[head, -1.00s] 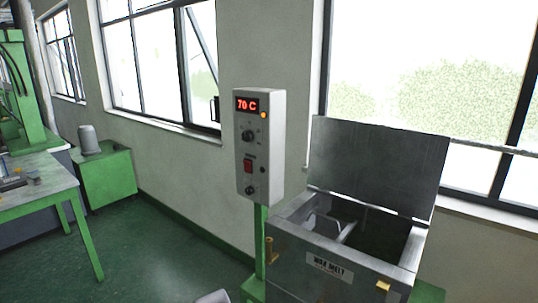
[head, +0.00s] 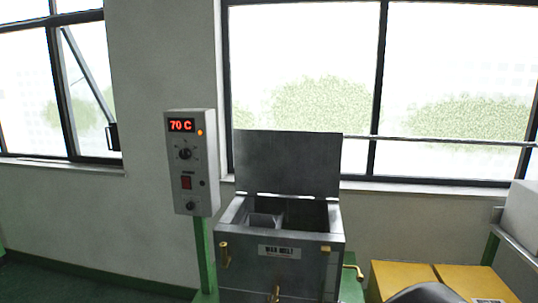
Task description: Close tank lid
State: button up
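The wax melt tank (head: 317,261) stands a little right of centre in the head view, a metal box with a label on its front. Its lid (head: 287,163) is open and stands upright along the back edge, in front of the window. The tank's top opening shows a lighter inner part at the left and a dark space at the right. Brass fittings are on the front and right side of the tank. My gripper is not in view, and nothing is seen touching the lid.
A control box (head: 191,162) on a green post (head: 206,255) stands left of the tank and reads 70 C. Yellow boxes (head: 404,277) are at the lower right, beside a pale object (head: 520,220) at the right edge. Green floor (head: 60,284) lies open at the lower left.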

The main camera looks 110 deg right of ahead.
aim_at(297, 163)
jog(key=i+l+z, duration=0.3)
jog(key=z, duration=0.15)
jog(key=i+z, duration=0.9)
jog(key=i, duration=0.15)
jog(key=i+j+z, duration=0.25)
jog(key=i+z, duration=0.2)
jog(key=i+j+z, duration=0.45)
jog(key=i+l+z, duration=0.3)
jog(key=z, duration=0.15)
jog(key=i+l+z, duration=0.3)
jog(key=z, duration=0.2)
jog(key=i+l+z, duration=0.1)
jog(key=i+z, duration=0.8)
jog(key=i+j+z, duration=0.15)
jog(key=z, duration=0.35)
jog(key=i+j+z, duration=0.7)
jog(key=z, duration=0.2)
jog(key=i+j+z, duration=0.1)
jog(key=i+z, duration=0.15)
jog(key=z, duration=0.2)
jog(key=i+j+z, duration=0.2)
jog(key=z, duration=0.3)
jog(key=i+j+z, duration=0.3)
jog(key=z, duration=0.15)
